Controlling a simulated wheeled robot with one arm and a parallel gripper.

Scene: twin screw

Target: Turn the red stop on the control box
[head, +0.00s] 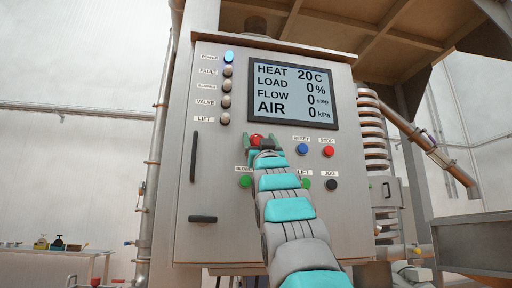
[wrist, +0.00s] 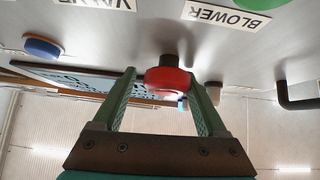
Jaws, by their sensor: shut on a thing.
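The control box (head: 200,150) is a tall grey cabinet with a display, lamps and buttons on its front. The red stop (head: 257,138) is a round red knob below the display; in the wrist view the red stop (wrist: 166,81) sits on a dark collar on the panel. My gripper (head: 260,142) is at the panel with its green fingers on either side of the red stop. In the wrist view my gripper (wrist: 163,83) is shut on the knob. A second, smaller red button (head: 328,151) under a STOP label is to the right, apart from my gripper.
The display (head: 291,94) is just above. A blue button (head: 303,148) is at right, green buttons (head: 246,181) lie below, and a black knob (head: 332,185) is at lower right. A dark handle (head: 194,157) stands out at left. Pipes (head: 152,160) flank the box.

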